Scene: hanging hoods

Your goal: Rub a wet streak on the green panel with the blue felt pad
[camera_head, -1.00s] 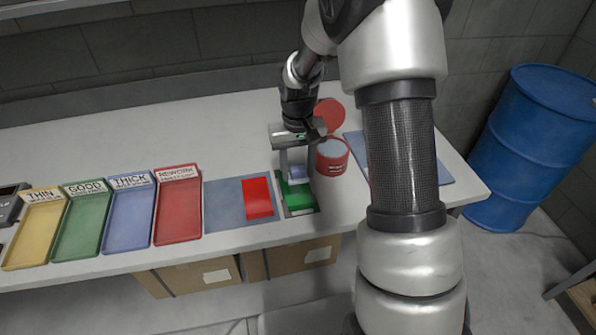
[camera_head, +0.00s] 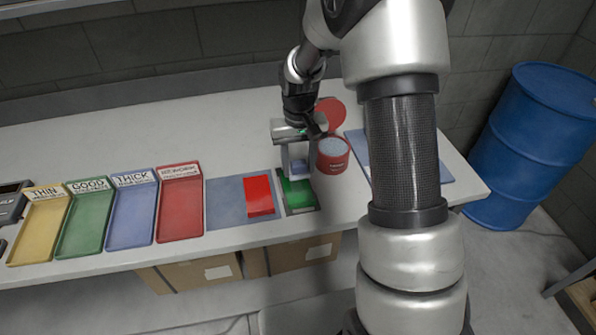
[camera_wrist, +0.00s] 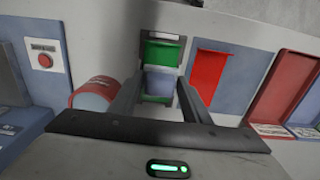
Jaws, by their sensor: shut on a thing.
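The blue felt pad (camera_head: 300,167) is a small pale-blue block held between the fingers of my gripper (camera_head: 297,158). The green panel (camera_head: 298,194) lies in a dark frame near the bench's front edge. The pad is at the panel's back end; I cannot tell whether it touches the surface. In the wrist view, the pad (camera_wrist: 158,81) covers the middle of the green panel (camera_wrist: 162,54), with green showing beyond and below it. I cannot make out a wet streak.
A red panel (camera_head: 260,197) lies on a grey-blue mat (camera_head: 225,203) left of the green panel. An open red tin (camera_head: 333,155) stands close on the right, its lid behind it. Several labelled trays (camera_head: 180,206) line the left. The bench's back left is clear.

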